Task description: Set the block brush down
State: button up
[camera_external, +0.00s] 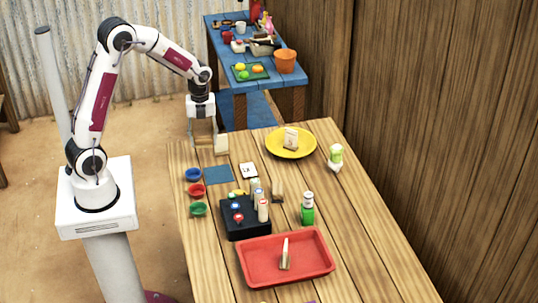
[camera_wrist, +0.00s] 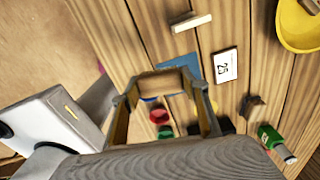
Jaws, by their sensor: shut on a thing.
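My gripper (camera_external: 203,143) points down over the far left corner of the wooden table (camera_external: 370,215). Its fingers (camera_wrist: 165,95) are spread wide around a tan wooden block, which I take to be the block brush (camera_wrist: 165,82). The brush spans the gap between both fingertips. Its bristles are hidden, and its gap above the table is hard to judge. A pale block (camera_external: 221,145) stands on the table just right of the gripper. This pale block also shows ahead of the fingers in the wrist view (camera_wrist: 192,22).
A blue mat (camera_external: 217,175), a numbered card (camera_external: 249,170) and three coloured bowls (camera_external: 195,190) lie nearer. A yellow plate (camera_external: 275,149) stands to the right. A black box (camera_external: 246,232), bottles and a red tray (camera_external: 255,275) are nearer the front. Bare planks show between them.

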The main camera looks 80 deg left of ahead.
jog(key=w+d+n, duration=0.1)
jog(key=w+d, duration=0.4)
jog(key=d, duration=0.3)
jog(key=shift+d+r, duration=0.15)
jog(key=shift+r, duration=0.2)
jog(key=shift+n, duration=0.3)
send_over(224, 178)
jog(key=shift+f, duration=3.15)
jog(key=shift+f, duration=1.85)
jog(key=shift+f, duration=0.1)
